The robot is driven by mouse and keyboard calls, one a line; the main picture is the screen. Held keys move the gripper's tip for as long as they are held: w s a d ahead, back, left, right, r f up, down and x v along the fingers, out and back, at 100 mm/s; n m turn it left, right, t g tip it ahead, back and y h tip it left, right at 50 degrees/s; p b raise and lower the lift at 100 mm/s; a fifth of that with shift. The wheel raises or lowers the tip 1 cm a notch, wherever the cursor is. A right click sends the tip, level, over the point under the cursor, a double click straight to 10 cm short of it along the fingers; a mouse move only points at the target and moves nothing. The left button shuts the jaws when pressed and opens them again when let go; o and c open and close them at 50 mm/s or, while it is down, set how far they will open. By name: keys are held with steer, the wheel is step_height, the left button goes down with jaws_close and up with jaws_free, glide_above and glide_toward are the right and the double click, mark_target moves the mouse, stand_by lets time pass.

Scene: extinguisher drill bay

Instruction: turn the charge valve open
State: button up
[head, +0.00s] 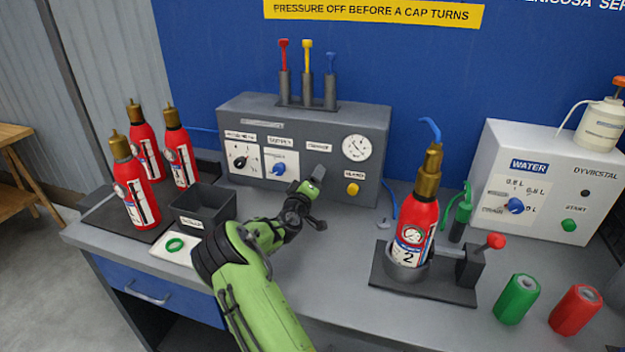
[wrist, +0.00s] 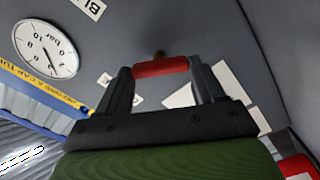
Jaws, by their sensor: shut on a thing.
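The charge valve shows in the wrist view as a short red handle (wrist: 160,67), lying between the two fingers of my gripper (wrist: 161,74). The fingers are shut on the handle's ends, against the grey panel face. In the head view, my gripper (head: 316,175) is at the front of the grey charging panel (head: 245,110), below a small white label, and hides the handle there. How far the valve is turned cannot be read. The pressure gauge (head: 356,148) is right of my gripper; it also shows in the wrist view (wrist: 47,50).
A yellow knob (head: 352,189) sits right of my gripper and a blue knob (head: 278,169) left of it. A red extinguisher (head: 415,230) stands in a holder on the right. Several extinguishers and a dark bin (head: 203,207) are on the left.

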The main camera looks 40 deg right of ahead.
steer(key=shift+f+n+p, duration=0.1)
steer(key=shift+n+p, duration=1.15)
steer(key=shift+n, duration=2.05)
steer(key=o, duration=1)
steer(key=shift+w, duration=0.1)
steer(key=shift+o, duration=0.2)
steer(key=v, duration=1.6)
steer(key=shift+d, duration=0.1)
